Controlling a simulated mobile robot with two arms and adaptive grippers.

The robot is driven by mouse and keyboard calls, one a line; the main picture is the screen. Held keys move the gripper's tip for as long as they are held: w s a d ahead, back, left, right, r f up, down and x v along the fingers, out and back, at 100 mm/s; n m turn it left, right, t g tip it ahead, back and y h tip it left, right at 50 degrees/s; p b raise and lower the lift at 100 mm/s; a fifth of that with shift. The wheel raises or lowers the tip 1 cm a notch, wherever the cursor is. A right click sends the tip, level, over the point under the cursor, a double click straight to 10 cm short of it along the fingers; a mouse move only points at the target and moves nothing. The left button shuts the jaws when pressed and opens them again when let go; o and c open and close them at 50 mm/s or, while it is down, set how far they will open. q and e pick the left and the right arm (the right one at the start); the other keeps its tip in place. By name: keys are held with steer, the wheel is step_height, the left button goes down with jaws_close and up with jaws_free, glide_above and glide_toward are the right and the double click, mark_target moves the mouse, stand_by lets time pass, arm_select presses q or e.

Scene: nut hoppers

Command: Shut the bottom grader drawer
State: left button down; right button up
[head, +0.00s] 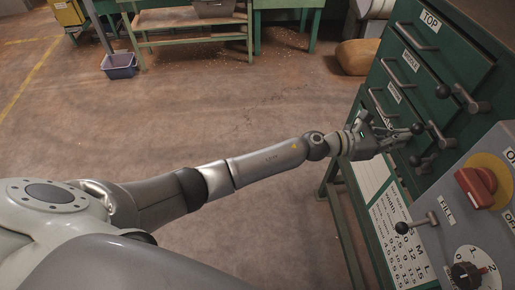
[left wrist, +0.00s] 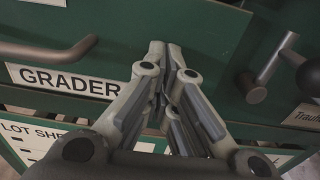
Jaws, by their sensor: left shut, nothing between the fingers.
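The green grader cabinet (head: 440,75) stands at the right in the head view, with a stack of drawers. The top drawer (head: 445,40) and middle drawer (head: 420,72) bear white labels and bar handles. The bottom drawer (head: 394,92) is lower, with its label partly readable; how far it stands out I cannot tell. My left gripper (head: 416,130) is shut and empty at the cabinet's lower front. In the left wrist view, its fingertips (left wrist: 166,47) are close to a green face, right of the GRADER label (left wrist: 65,82); contact is unclear. My right gripper is out of view.
Lever handles with dark knobs (head: 443,91) stick out right of the drawers. A grey control panel (head: 475,215) with a red switch is at the near right. A white chart (head: 395,225) lies below my gripper. The floor at left is open.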

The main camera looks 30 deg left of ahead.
arm_select(q)
steer(key=shift+d+r, duration=0.2)
steer(key=shift+r, duration=0.15)
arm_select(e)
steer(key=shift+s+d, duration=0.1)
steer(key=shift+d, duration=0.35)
arm_select(q)
steer(key=shift+a, duration=0.1)
